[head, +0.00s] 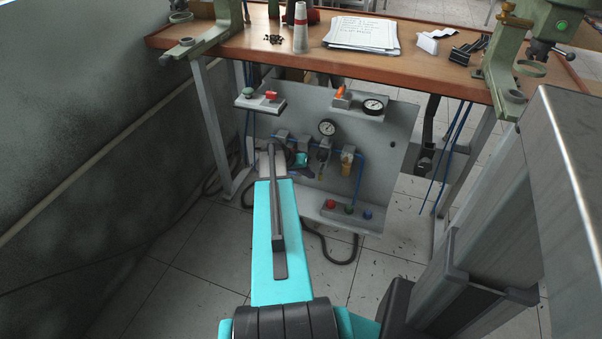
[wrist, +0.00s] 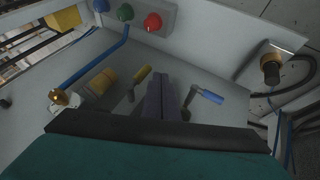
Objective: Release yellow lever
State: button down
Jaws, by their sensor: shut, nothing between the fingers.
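The yellow lever (wrist: 142,74) shows in the wrist view, with a short yellow grip on a dark metal stem. It lies just left of my gripper (wrist: 161,82), whose two dark fingers are shut together with nothing between them. I cannot tell whether the finger touches the lever. A lever with a blue grip (wrist: 208,96) lies to the right of the fingers. In the head view my gripper (head: 305,172) is low in front of the grey panel (head: 395,150), partly hidden by my arm. I cannot make out the yellow lever there.
A switch box (head: 260,104) juts out at upper left. The wooden bench top (head: 420,75) is above.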

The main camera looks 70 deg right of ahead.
jog(key=shift+s+d, duration=0.15)
jog(key=shift+s, duration=0.4)
jog(key=shift+w+f, duration=0.1)
jog(key=shift+w, duration=0.05)
jog(key=shift+s+g, duration=0.2)
jog(key=shift+g, duration=0.1)
